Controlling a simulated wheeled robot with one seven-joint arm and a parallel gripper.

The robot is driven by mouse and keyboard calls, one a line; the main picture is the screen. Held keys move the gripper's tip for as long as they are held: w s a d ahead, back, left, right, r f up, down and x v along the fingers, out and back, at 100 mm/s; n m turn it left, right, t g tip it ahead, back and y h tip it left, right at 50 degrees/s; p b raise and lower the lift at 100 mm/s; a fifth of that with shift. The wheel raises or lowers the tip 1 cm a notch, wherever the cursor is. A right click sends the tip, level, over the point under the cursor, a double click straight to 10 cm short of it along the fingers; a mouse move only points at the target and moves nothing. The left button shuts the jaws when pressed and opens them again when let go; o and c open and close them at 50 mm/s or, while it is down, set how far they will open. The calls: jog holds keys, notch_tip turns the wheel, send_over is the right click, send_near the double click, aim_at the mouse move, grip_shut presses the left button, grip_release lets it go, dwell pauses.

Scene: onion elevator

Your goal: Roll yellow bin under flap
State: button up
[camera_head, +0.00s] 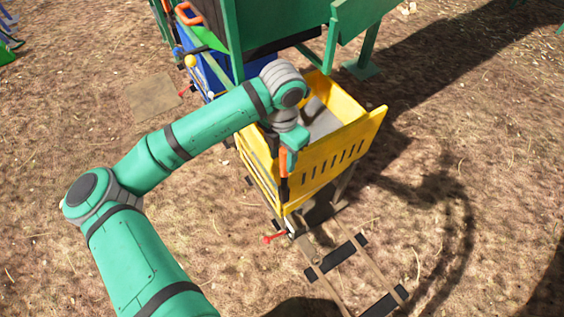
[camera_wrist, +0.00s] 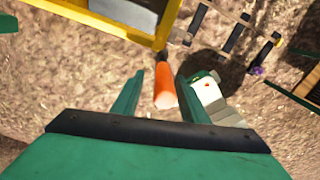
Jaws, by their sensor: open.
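The yellow bin (camera_head: 325,160), with slots in its side, stands on the rail track beside the green frame. Its far end is partly under the frame. Its edge also shows at the top of the wrist view (camera_wrist: 108,32). An orange handle (camera_head: 284,164) stands upright at the bin's near corner. My gripper (camera_head: 290,158) is at this handle, fingers pointing down. In the wrist view, my gripper's open fingers (camera_wrist: 160,90) lie on either side of the orange handle (camera_wrist: 163,88); I cannot tell whether they touch it. Which panel is the flap is unclear.
The green frame (camera_head: 331,45) rises behind the bin, with a green panel (camera_head: 358,18) at the upper right. A blue bin (camera_head: 220,68) stands behind. The track (camera_head: 350,268) runs clear toward the lower right. A red lever (camera_head: 273,238) sits low by the bin.

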aim_at(282, 149)
notch_tip(282, 149, up, 7)
jog(key=shift+f, duration=0.15)
jog(key=shift+a, duration=0.1)
jog(key=shift+d, duration=0.3)
